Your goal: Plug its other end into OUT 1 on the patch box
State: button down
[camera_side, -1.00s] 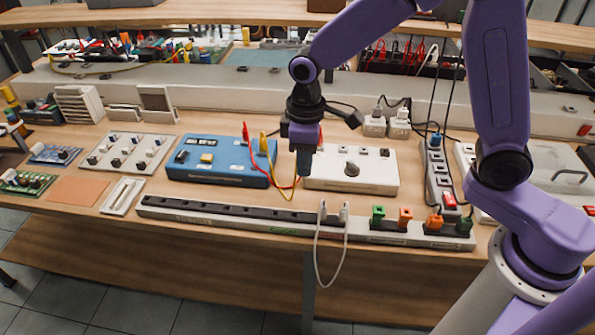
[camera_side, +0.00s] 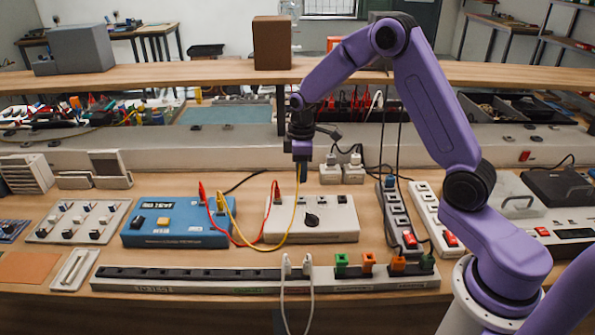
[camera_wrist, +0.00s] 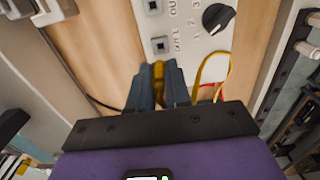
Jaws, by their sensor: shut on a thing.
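The patch box (camera_side: 335,222) is a white box with a black knob, standing on the bench. In the wrist view its panel (camera_wrist: 190,62) shows OUT lettering and two square sockets; the nearer one, OUT 1 (camera_wrist: 160,45), looks empty. My gripper (camera_side: 303,178) is shut on a yellow plug (camera_wrist: 175,84), over the back of the box in the side view. In the wrist view the plug is just below OUT 1; I cannot tell its height. Its yellow cable (camera_side: 279,243) loops back to the blue box (camera_side: 172,228), where its other end sits.
A red lead (camera_side: 232,238) runs from the blue box to a red plug (camera_side: 276,193) on the patch box's left. A long power strip (camera_side: 210,279) lies in front. White adapters (camera_side: 353,172) and black cables are behind. Another strip (camera_side: 398,218) stands to the right.

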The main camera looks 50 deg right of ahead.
jog(key=shift+f, duration=1.95)
jog(key=shift+f, duration=1.05)
dwell(2.5)
jog(key=c, duration=1)
grip_release()
jog(key=shift+r, duration=0.1)
notch_tip(320, 180, up, 22)
jog(key=shift+r, duration=0.15)
dwell(0.3)
